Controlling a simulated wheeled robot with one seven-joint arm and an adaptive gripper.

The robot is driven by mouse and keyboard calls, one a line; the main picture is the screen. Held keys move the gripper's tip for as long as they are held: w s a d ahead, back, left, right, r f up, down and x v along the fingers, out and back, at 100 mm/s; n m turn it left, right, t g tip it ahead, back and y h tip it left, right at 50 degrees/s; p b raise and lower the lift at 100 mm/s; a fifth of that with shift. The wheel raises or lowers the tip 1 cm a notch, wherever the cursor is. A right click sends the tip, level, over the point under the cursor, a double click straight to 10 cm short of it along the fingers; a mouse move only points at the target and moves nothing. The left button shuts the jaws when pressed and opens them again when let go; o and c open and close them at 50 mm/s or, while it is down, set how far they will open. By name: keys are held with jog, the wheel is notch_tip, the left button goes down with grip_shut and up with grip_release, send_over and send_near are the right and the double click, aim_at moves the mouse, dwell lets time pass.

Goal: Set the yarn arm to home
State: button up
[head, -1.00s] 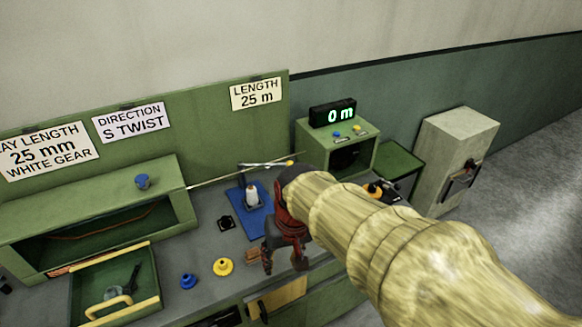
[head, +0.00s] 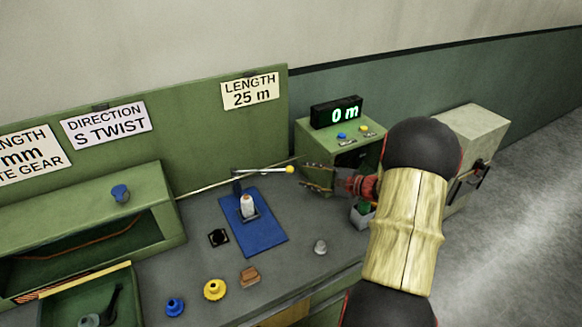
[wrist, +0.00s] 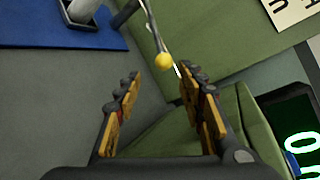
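The yarn arm (head: 262,169) is a thin pale rod with a yellow ball tip (head: 290,169), reaching to the right from a dark post on the blue mat (head: 262,238). A white spool (head: 247,206) stands on the mat beneath it. My gripper (head: 305,178) is open and empty, just right of the yellow ball, with its fingers pointing left. In the wrist view the ball (wrist: 163,61) is ahead of the gap between my open fingers (wrist: 158,95), apart from both. The post's base is partly hidden.
A green box with a display reading 0 m (head: 338,113) stands behind my gripper. A green housing (head: 100,215) is at left. Yellow (head: 214,290) and blue (head: 174,307) knobbed pieces, a brown block (head: 250,277) and a grey piece (head: 320,247) sit in front.

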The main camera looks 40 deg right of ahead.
aim_at(290, 170)
jog(key=x, duration=0.2)
jog(key=b+x, duration=0.1)
jog(key=x, duration=0.2)
jog(key=b+x, duration=0.1)
jog(key=x, duration=0.1)
jog(key=shift+w+a+r, duration=0.15)
jog(key=shift+w+r, duration=0.15)
jog(key=shift+w, duration=0.15)
jog(key=shift+c, duration=0.6)
grip_shut()
